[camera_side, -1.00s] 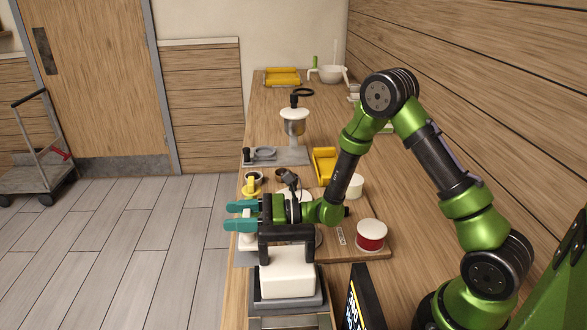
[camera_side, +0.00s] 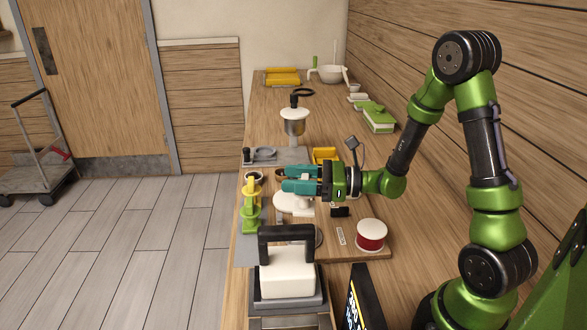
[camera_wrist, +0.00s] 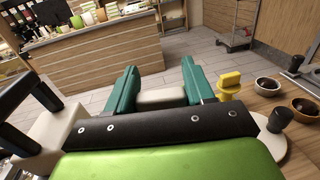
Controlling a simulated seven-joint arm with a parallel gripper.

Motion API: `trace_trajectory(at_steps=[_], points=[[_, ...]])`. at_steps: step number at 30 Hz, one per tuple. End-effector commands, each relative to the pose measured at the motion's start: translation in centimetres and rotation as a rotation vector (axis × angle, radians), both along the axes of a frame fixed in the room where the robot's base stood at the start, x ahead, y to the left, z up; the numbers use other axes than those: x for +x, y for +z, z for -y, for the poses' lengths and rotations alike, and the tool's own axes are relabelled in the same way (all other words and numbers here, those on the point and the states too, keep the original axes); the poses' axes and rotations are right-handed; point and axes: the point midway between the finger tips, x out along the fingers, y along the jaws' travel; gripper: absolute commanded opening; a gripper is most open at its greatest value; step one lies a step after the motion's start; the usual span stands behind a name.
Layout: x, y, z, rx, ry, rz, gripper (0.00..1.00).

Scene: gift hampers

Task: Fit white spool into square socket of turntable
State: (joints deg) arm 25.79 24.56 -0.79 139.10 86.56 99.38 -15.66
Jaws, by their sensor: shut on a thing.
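In the side view, my gripper (camera_side: 288,179) points left with its teal fingers closed on the white spool (camera_side: 303,204), which hangs below the fingers. In the wrist view, the pale spool (camera_wrist: 162,97) shows between the two fingers (camera_wrist: 160,80). The square socket is hidden, and I cannot tell whether the spool touches the turntable.
A white block with a black handle (camera_side: 287,272) stands in front. A red-and-white round tin (camera_side: 371,235) is at right. Brown bowls (camera_wrist: 304,107) lie beyond the yellow spool.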

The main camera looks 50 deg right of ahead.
Motion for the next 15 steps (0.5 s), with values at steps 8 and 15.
trace_trajectory(at_steps=[8, 15], points=[[0.1, 0.0, 0.0, -0.001, 0.000, 0.003, 0.04], [0.1, -1.2, 0.0, -0.001, 0.000, -0.001, 0.04]])
